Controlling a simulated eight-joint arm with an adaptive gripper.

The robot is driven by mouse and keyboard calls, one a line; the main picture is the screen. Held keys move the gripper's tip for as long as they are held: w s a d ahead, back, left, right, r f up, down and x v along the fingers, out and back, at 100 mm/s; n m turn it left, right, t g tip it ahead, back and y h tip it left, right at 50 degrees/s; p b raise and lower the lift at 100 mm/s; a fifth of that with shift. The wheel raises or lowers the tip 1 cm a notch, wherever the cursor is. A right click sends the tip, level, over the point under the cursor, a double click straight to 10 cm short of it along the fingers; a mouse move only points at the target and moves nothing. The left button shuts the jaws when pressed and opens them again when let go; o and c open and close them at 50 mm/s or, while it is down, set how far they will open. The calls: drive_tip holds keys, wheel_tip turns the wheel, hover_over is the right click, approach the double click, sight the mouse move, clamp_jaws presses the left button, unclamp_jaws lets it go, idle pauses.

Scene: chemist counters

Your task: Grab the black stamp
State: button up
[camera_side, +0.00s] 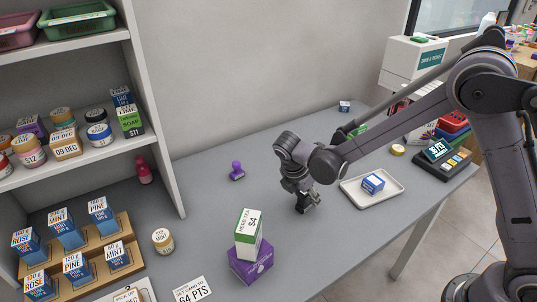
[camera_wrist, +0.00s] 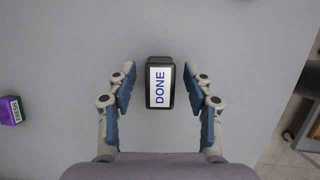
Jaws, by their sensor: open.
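The black stamp (camera_wrist: 159,86) has a white top label reading "DONE". In the wrist view it lies between the two blue-padded fingers of my gripper (camera_wrist: 162,92), with a gap on each side. In the side view my gripper (camera_side: 307,200) points down at the grey counter, and a dark shape, likely the stamp, shows just under the fingers (camera_side: 302,208). The fingers are open and do not touch the stamp in the wrist view.
A green and white box (camera_side: 248,234) sits on a purple box (camera_side: 250,264) nearer the camera. A shelf (camera_side: 160,120) stands at left.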

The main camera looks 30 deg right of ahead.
clamp_jaws()
idle(0.3)
